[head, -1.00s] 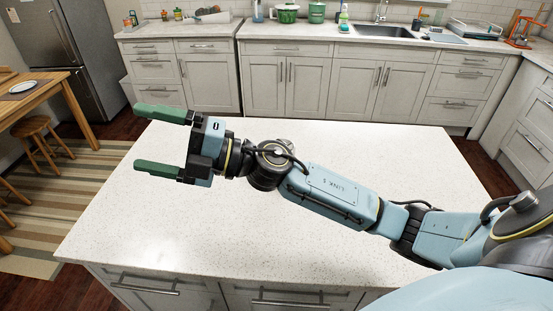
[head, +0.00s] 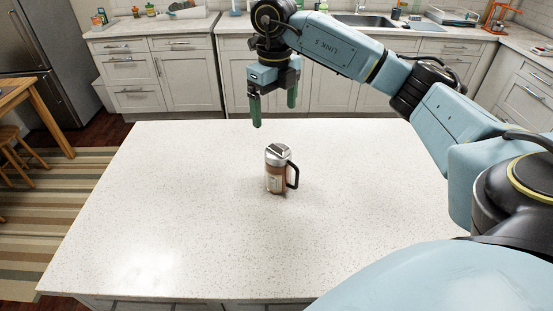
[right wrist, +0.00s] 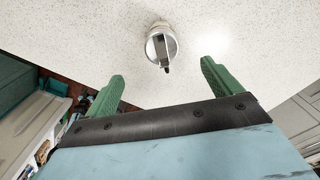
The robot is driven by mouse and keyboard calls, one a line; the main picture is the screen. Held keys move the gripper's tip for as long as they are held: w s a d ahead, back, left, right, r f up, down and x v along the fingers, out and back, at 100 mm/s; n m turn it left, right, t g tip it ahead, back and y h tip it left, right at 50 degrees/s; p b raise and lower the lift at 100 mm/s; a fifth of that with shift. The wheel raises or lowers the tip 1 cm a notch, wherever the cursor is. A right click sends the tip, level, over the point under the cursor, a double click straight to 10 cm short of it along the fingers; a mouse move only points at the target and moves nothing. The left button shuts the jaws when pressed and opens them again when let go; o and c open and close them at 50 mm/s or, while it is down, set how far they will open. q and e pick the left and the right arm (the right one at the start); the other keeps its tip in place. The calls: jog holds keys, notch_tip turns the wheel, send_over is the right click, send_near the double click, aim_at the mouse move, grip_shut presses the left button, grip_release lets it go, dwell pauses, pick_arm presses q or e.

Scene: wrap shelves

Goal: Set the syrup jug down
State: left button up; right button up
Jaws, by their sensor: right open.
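The syrup jug (head: 275,172) stands upright on the white speckled island top (head: 170,210), near its middle. It has a silver lid, a clear body with brown contents and a black handle on its right side. My right gripper (head: 273,108) is open and empty, pointing down above and behind the jug, apart from it. In the right wrist view the jug (right wrist: 161,46) shows from above, beyond the two spread green fingers (right wrist: 162,85). My left gripper is in neither view.
The island top is otherwise clear around the jug. Behind it stand cabinets (head: 180,80) with a counter holding a sink (head: 365,20) and a dish rack (head: 452,15). A wooden table (head: 25,95) and stool are at the left.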

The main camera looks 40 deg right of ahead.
send_over(278, 150)
jog(key=f, duration=0.7)
jog(key=shift+w+a+f, duration=0.1)
jog(key=shift+w+f, duration=0.15)
jog(key=shift+w, duration=0.1)
jog(key=f, duration=0.2)
jog(key=s+f+p, duration=0.1)
jog(key=f, duration=0.1)
jog(key=shift+f, duration=0.55)
jog(key=shift+w, duration=0.1)
jog(key=c, duration=1.9)
jog(key=shift+r, duration=0.1)
grip_shut()
